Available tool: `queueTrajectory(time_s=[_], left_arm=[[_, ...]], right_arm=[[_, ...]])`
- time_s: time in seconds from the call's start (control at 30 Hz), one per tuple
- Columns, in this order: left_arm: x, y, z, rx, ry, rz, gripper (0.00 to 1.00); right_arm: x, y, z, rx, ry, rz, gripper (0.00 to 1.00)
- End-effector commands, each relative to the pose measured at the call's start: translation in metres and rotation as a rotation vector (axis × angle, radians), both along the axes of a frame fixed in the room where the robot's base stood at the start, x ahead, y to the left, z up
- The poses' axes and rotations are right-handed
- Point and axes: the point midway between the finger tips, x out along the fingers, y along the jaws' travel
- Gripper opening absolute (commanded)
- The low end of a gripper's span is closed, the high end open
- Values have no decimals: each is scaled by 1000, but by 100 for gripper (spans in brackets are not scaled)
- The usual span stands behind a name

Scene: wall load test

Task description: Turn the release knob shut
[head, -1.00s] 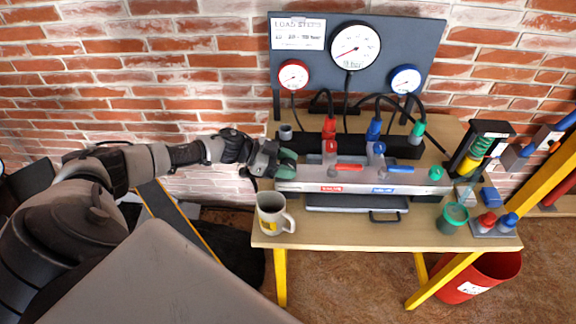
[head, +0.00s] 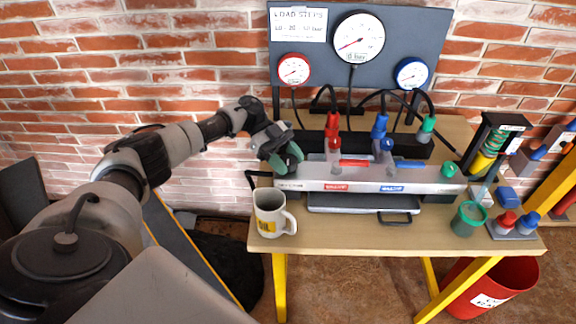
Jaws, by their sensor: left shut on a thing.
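The release knob (head: 293,157) is a dark green piece at the left end of the grey pump block (head: 312,176) on the bench. My left gripper (head: 281,152) reaches it from the upper left and is shut on it, hiding part of the knob. How far the knob is turned cannot be seen. My right gripper is out of view.
A white and yellow mug (head: 270,222) stands at the bench's front left, close below my left gripper. Red (head: 353,162) and blue (head: 409,164) levers lie on the block. Gauges (head: 357,38) hang on the panel behind. A green cup (head: 468,219) stands at right.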

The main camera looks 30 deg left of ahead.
Motion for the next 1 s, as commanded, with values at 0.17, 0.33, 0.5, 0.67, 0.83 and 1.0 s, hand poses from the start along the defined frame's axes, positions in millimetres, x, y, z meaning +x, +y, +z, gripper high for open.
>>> queueTrajectory(time_s=[0.17,0.33,0.5,0.67,0.83,1.0], left_arm=[[0,0,-1,0,-1,-33,24],[0,0,0,0,0,-42,25],[0,0,0,0,0,-42,24],[0,0,0,0,0,-42,56],[0,0,0,0,1,-42,74],[0,0,0,0,1,-41,74]], right_arm=[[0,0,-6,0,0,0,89],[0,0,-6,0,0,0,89],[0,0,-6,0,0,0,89],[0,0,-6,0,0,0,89],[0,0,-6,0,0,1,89],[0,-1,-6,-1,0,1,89]])
